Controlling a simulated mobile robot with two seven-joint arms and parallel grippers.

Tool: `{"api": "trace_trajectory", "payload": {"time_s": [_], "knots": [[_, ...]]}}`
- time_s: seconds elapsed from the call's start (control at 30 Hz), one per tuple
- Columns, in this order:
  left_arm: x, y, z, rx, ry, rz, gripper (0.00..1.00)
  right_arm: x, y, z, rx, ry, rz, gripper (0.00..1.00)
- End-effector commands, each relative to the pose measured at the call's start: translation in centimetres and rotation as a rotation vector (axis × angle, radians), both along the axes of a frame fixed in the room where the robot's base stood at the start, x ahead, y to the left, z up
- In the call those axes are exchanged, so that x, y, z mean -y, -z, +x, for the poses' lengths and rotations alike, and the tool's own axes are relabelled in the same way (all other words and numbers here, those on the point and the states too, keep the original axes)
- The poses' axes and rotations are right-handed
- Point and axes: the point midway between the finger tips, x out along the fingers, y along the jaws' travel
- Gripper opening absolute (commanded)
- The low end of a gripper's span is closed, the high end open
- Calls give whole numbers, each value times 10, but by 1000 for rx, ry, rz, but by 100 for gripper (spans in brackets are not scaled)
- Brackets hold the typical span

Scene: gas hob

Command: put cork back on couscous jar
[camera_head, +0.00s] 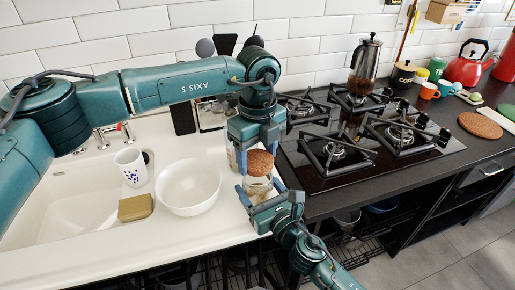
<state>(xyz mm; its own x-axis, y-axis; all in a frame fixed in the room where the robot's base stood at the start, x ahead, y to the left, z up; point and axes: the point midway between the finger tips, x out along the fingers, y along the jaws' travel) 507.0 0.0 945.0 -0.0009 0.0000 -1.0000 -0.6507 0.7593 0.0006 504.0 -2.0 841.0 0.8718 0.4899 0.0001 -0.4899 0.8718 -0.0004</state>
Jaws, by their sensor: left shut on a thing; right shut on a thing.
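The round brown cork (260,163) sits at the mouth of the clear glass couscous jar (258,187), by the counter's right end beside the hob. I cannot tell whether it is fully seated. My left gripper (256,152) reaches down from above and is shut on the cork. My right gripper (262,191) comes from the front and is shut on the jar's body, which looks roughly upright. The gripper fingers hide parts of the jar and cork.
A white bowl (189,187), a spotted cup (131,167) and a sponge (136,207) are to the left by the sink (95,205). The black gas hob (375,170) is to the right, with a coffee press (365,68) behind. A utensil holder (211,114) stands behind my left arm.

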Motion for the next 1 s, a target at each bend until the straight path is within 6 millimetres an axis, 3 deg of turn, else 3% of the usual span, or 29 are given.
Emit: {"api": "trace_trajectory", "payload": {"time_s": [0.37, 0.7, 1.0], "knots": [[0, 0, 0, 0, 0, 0, 42, 0, 0, 0, -1, 0, 0, 27], [0, 16, 0, -1, 1, 0, 42, 0, 0, 0, -1, 0, 0, 27], [0, 17, 0, 0, 1, 0, 42, 0, 0, 0, -1, 0, 0, 27]]}}
